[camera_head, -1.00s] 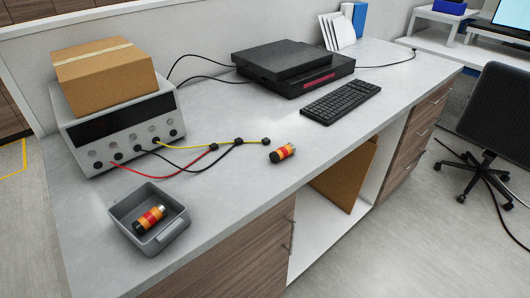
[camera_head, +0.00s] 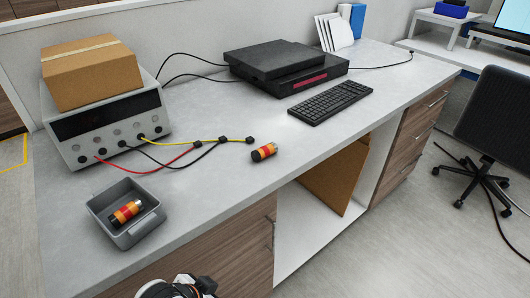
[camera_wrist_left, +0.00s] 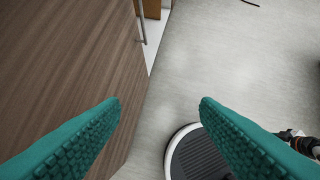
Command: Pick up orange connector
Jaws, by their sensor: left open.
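One orange connector (camera_head: 264,152), a short cylinder with orange, red and yellow bands and dark ends, lies on the grey worktop near its front edge. A second, similar connector (camera_head: 126,211) lies tilted inside the grey bin (camera_head: 139,232) at the left. My left gripper (camera_wrist_left: 160,103) shows in the left wrist view with two teal ribbed fingers wide apart and nothing between them. It faces the floor beside the wooden cabinet front, away from both connectors. Part of one of my arms shows at the bottom of the head view. My right gripper is not in view.
A power supply (camera_head: 108,130) with a cardboard box (camera_head: 92,72) on it stands at the left. Cables (camera_head: 196,144) run from it towards the loose connector. A keyboard (camera_head: 330,102) and black device (camera_head: 290,68) stand farther right. The worktop's front strip is clear.

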